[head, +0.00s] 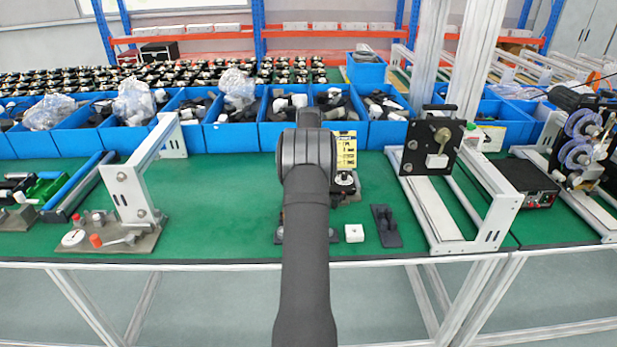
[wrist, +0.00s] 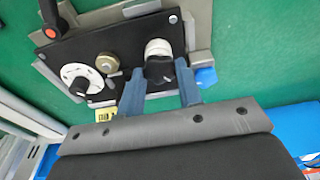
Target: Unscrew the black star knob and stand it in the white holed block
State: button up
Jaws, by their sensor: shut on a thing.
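The black star knob (wrist: 159,70) sits between the two blue-grey fingers of my gripper (wrist: 160,67) in the wrist view. The fingers are shut on it from both sides. Directly behind the knob is a white ribbed round part (wrist: 158,47) on a black plate (wrist: 125,45); I cannot tell whether the knob still touches it. In the head view my own arm hides the gripper, the knob and most of the fixture. The white holed block (head: 354,233) stands on the green bench near its front edge, right of my arm; its hole is too small to make out.
A black holder (head: 386,227) lies right of the white block. A white frame (head: 447,215) stands farther right.

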jog(key=n, duration=0.5)
jog(key=shift+y, duration=0.4)
jog(key=n, duration=0.4)
jog(key=shift+n+g+y, duration=0.3)
jog(key=shift+n, duration=0.1)
jog(key=shift+r, duration=2.55)
jog(key=shift+s+d+f+m, duration=0.95)
jog(key=shift+s+d, duration=1.2)
jog(key=shift+s, duration=1.5)
jog(key=shift+s+d+f+m, duration=0.95)
jog(key=shift+s+d, duration=1.25)
jog(key=shift+s, duration=1.5)
jog(key=shift+s+d+f+m, duration=0.95)
jog(key=shift+s+d, duration=1.2)
jog(key=shift+s, duration=1.5)
jog(key=shift+f, duration=0.35)
